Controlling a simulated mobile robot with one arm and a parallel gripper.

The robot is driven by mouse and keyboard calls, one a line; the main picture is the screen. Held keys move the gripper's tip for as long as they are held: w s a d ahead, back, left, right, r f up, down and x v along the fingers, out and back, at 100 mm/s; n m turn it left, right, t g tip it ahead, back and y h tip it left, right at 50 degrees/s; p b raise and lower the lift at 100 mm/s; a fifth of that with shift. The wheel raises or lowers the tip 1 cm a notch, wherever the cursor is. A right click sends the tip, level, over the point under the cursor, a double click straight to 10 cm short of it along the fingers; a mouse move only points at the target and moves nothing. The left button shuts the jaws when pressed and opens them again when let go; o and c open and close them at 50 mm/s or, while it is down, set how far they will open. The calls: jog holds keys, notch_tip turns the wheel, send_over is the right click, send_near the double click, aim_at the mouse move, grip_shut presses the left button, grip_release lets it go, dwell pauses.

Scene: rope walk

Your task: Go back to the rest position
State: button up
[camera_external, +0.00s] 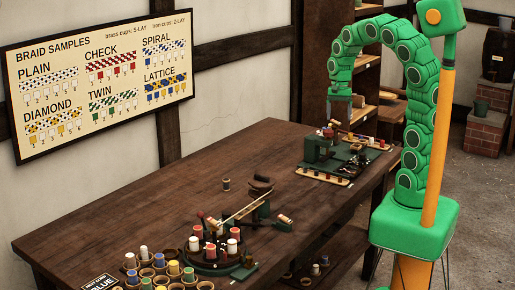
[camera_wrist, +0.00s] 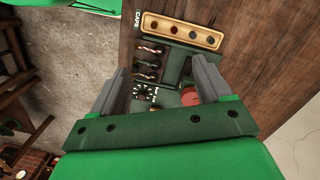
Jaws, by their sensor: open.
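My green arm curves up from its base on the right and over to the left in the external view. Its end points down, with my gripper (camera_external: 340,100) above the green bench machine (camera_external: 321,149) at the table's far end. In the wrist view my gripper (camera_wrist: 160,70) has its two grey fingers spread apart, with nothing held between them. Below and between the fingers lies the dark green machine (camera_wrist: 172,68) with a black dial (camera_wrist: 146,91) and a red round part (camera_wrist: 190,97). The fingers partly hide it.
A tray (camera_wrist: 214,44) marked CAPS holds several caps. The wooden table (camera_external: 160,205) carries a round braiding stand (camera_external: 215,268) with bobbins and several small cups (camera_external: 146,272) at the near end. Shelves (camera_external: 368,70) stand behind my arm. A samples board (camera_external: 100,80) hangs on the wall.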

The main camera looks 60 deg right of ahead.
jog(key=s+a+n+g, duration=0.1)
jog(key=s+a+n, duration=0.95)
jog(key=s, duration=0.35)
jog(key=s+n, duration=0.2)
jog(key=s, duration=0.6)
jog(key=shift+s+f+n+h, duration=0.35)
jog(key=shift+h, duration=0.05)
